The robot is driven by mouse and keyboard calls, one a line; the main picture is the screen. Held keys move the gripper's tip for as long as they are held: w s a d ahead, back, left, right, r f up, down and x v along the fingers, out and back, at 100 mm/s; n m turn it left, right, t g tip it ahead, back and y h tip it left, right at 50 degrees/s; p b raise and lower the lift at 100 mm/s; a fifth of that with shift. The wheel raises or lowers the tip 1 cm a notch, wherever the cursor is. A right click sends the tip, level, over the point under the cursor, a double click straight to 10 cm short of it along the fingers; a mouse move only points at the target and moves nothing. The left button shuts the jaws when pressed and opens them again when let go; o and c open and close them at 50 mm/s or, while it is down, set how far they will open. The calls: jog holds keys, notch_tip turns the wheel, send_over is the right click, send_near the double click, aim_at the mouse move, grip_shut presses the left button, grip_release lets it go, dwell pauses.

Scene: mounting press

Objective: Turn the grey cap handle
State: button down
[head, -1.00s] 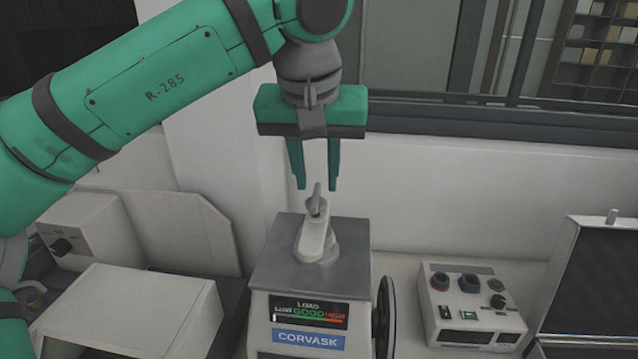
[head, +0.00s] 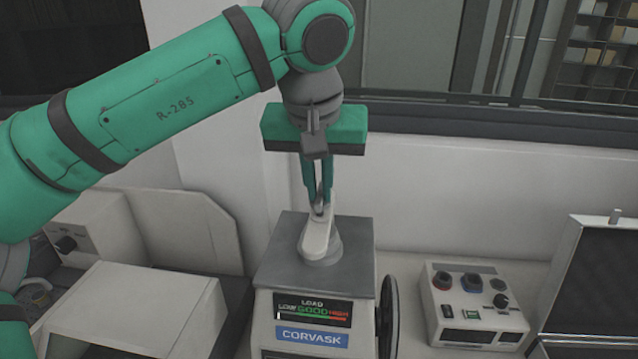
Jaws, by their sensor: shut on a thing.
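The grey cap handle (head: 317,236) sits on top of the mounting press (head: 283,262), a grey-topped box with a LOAD gauge and a blue CORVASK label. Its light arm points toward the front, and its upright end stands at the back. My gripper (head: 319,203) is above the press, pointing down. Its green fingers are shut on the upright end of the handle, which is partly hidden between them.
A control box (head: 470,300) with knobs stands to the right of the press. A black handwheel (head: 388,318) is on the press's right side. White equipment (head: 130,305) stands at left. An open dark-lidded case (head: 590,280) is at far right.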

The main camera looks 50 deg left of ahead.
jog(key=shift+a, duration=0.1)
jog(key=m, duration=0.2)
jog(key=m+t+h, duration=0.1)
jog(key=m, duration=0.2)
jog(key=shift+s+a+h, duration=0.1)
jog(key=shift+a+h, duration=0.1)
jog(key=shift+h, duration=0.1)
jog(key=m, duration=0.1)
jog(key=m+h, duration=0.1)
jog(key=m, duration=0.1)
jog(key=m+h, duration=0.1)
jog(key=m, duration=0.1)
jog(key=shift+a+r, duration=0.1)
jog(key=shift+a, duration=0.15)
jog(key=m, duration=0.2)
jog(key=m+h, duration=0.1)
jog(key=m, duration=0.1)
jog(key=m+g+h, duration=0.1)
jog(key=m, duration=0.2)
jog(key=shift+a, duration=0.25)
jog(key=shift+h, duration=0.3)
jog(key=c, duration=1.8)
grip_release()
jog(key=shift+c, duration=0.2)
